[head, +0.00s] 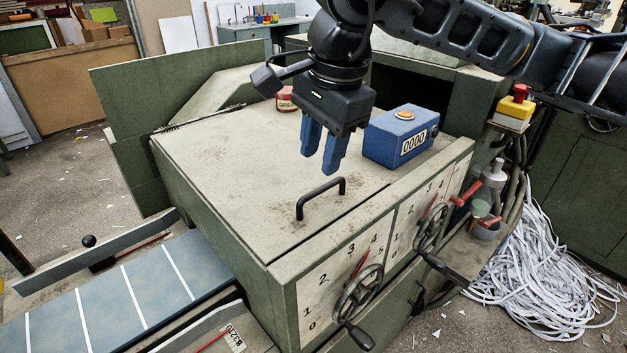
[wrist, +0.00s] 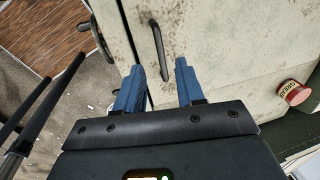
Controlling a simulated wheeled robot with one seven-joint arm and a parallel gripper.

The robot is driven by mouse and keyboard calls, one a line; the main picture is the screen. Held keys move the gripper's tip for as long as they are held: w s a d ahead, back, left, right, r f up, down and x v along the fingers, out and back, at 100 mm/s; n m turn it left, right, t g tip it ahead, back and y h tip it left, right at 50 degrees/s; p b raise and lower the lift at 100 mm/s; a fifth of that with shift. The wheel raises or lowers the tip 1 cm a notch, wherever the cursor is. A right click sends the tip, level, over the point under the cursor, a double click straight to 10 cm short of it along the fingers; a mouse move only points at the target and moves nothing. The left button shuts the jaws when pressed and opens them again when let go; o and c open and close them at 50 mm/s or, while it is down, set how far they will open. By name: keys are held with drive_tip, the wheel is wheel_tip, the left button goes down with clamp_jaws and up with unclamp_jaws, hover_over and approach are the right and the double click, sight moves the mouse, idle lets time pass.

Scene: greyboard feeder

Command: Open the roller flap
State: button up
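The roller flap (head: 230,165) is the worn beige lid on top of the green machine, lying closed and flat. It also fills the upper right of the wrist view (wrist: 225,50). Its black bar handle (head: 321,189) stands near the front edge, and it shows in the wrist view (wrist: 159,52) just beyond the fingertips. My gripper (head: 319,162) has blue fingers pointing down and hangs above the flap, over the handle. In the wrist view the fingers (wrist: 160,68) are apart with nothing between them. The gripper appears clear of the handle.
A blue counter box (head: 395,138) and a red grease tin (head: 285,100) sit at the back of the lid. Handwheels (head: 358,295) stick out in front. An emergency stop (head: 518,94) is on the right. Paper strips (head: 540,270) heap on the floor. The lid's left half is clear.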

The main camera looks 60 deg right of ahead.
sight(313, 192)
drive_tip(key=f, duration=0.3)
drive_tip(key=w+f+p, duration=0.1)
drive_tip(key=f, duration=0.2)
drive_tip(key=shift+w+d+f, duration=0.1)
drive_tip(key=shift+w+f, duration=0.05)
drive_tip(key=shift+f, duration=0.15)
drive_tip(key=shift+c, duration=0.2)
clamp_jaws()
